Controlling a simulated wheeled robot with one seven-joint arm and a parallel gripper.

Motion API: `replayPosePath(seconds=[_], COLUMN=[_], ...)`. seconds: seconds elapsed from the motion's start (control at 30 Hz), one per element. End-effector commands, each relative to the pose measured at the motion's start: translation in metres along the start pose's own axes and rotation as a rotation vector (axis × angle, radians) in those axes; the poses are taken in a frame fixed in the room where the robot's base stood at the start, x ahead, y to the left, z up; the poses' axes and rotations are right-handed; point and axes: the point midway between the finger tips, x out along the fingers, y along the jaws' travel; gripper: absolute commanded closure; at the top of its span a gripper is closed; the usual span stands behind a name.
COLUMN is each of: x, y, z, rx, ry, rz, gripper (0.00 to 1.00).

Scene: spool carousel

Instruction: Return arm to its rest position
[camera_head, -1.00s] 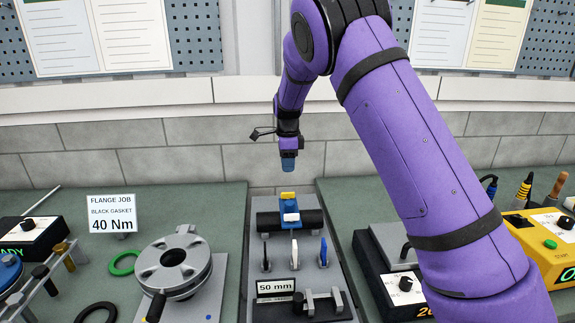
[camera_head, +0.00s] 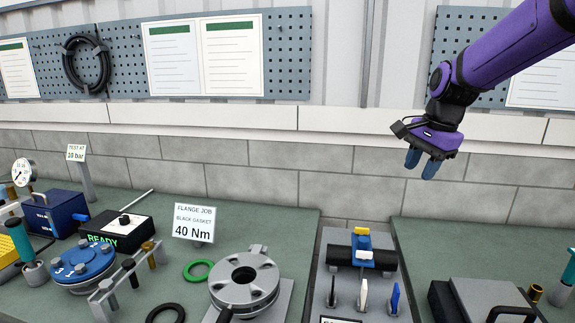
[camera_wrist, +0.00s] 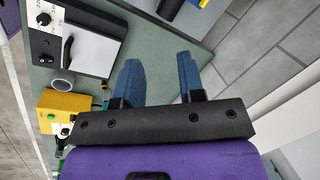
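My gripper (camera_head: 423,162) is at the upper right of the head view, raised well above the bench in front of the tiled wall. Its two blue fingers point down and stand apart with nothing between them. In the wrist view the fingers (camera_wrist: 158,82) are also spread, with bare green bench and grey tiles beyond them. My purple arm reaches in from the upper right corner of the head view.
Below my gripper stands a grey fixture (camera_head: 330,255) with a black pipe (camera_head: 343,256). To the left are a metal flange (camera_head: 244,283), a green ring (camera_head: 198,270), a black ring (camera_head: 166,313), a torque sign (camera_head: 194,222) and a blue flange (camera_head: 82,264). The air around my gripper is clear.

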Motion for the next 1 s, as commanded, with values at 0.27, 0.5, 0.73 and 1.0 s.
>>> replayPosePath(seconds=[0.27,0.5,0.73,1.0], x=[-0.045,-0.068,-0.076,-0.072], y=[0.064,0.119,0.173,0.223], z=[0.033,0.063,0.093,0.12], rx=[-0.276,-0.524,-0.758,-0.99], ry=[0.043,0.112,0.2,0.303], rz=[-0.062,-0.09,-0.089,-0.054], gripper=[0.64,0.64,0.64,0.64])
